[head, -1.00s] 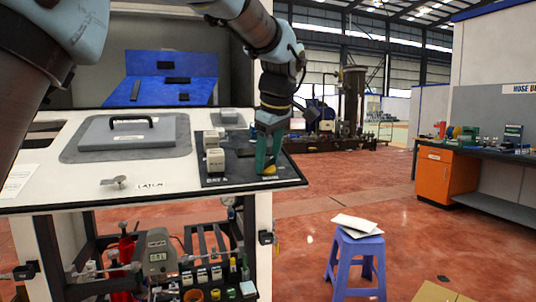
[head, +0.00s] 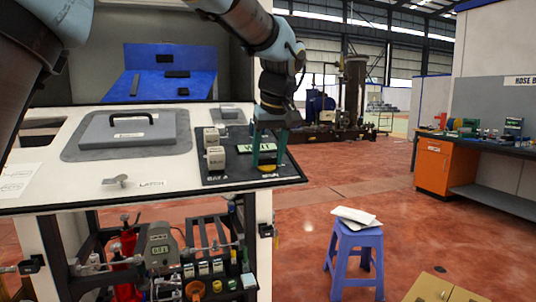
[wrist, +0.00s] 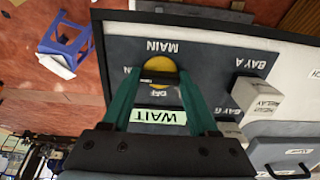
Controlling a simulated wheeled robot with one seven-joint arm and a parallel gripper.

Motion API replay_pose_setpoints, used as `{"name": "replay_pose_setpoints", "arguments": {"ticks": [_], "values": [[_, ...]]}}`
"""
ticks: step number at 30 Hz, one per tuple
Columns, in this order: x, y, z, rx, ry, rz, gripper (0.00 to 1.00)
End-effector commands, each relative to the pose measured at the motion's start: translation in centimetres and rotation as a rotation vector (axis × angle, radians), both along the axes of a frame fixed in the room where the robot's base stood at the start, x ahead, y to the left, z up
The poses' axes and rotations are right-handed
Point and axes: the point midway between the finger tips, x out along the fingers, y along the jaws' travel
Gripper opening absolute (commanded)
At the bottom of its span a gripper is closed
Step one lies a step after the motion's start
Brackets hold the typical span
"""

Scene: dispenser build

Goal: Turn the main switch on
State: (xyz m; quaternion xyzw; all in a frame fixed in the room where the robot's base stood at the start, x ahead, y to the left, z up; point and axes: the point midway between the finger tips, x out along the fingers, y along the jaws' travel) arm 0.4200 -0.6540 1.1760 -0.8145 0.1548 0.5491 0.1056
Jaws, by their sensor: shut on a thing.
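The main switch is a round yellow knob with a dark bar (wrist: 158,70) on the dark control panel. In the wrist view it sits between the "MAIN" and "OFF" lettering, both upside down. It also shows low between my fingers in the head view (head: 266,168). My gripper (wrist: 160,73) has its two green fingers on either side of the knob, shut on it; the same fingers (head: 267,166) point down at the panel in the head view. A pale green display (wrist: 158,116) beside the switch is lit and reads "WAIT".
White bay blocks (head: 214,150) stand on the panel left of the switch. A grey lid with a black handle (head: 128,138) and a latch (head: 118,181) lie further left. A purple stool (head: 357,245) stands on the open floor to the right.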

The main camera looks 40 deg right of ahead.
Motion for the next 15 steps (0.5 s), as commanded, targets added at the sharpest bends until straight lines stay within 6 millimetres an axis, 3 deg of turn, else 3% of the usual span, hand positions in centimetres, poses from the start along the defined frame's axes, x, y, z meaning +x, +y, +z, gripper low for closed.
{"name": "replay_pose_setpoints", "arguments": {"ticks": [13, 14, 15], "values": [[0.00, 0.02, -0.07, 0.005, -0.002, -0.011, 0.04], [0.00, 0.02, -0.07, 0.005, -0.002, -0.011, 0.61], [0.00, 0.02, -0.07, 0.005, -0.002, -0.010, 0.66]]}}
